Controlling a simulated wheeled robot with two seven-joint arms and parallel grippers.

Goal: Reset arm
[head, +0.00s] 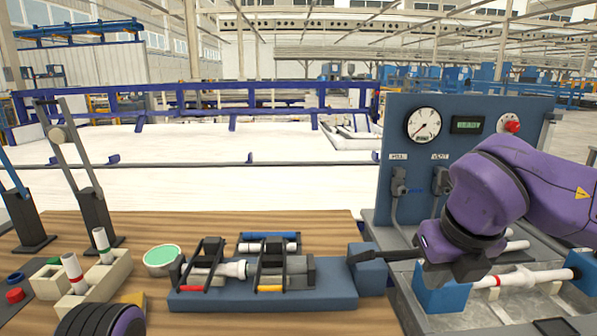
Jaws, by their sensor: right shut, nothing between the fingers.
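My right arm comes in from the right, and its dark gripper (378,257) points left in front of a blue block at the right end of the blue fixture (330,294). It is shut and empty; whether it touches the block I cannot tell. My left arm shows only as a dark and purple rounded part at the bottom left edge; its gripper is out of view. A red-banded white pipe (525,277) lies across the test bench at right, partly behind my arm.
The blue fixture holds white pipe parts (232,268) under black clamps. A green-topped round dish (161,259) stands left of it. A blue gauge panel (468,130) rises behind the bench. The wooden table (200,228) is clear behind the fixture.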

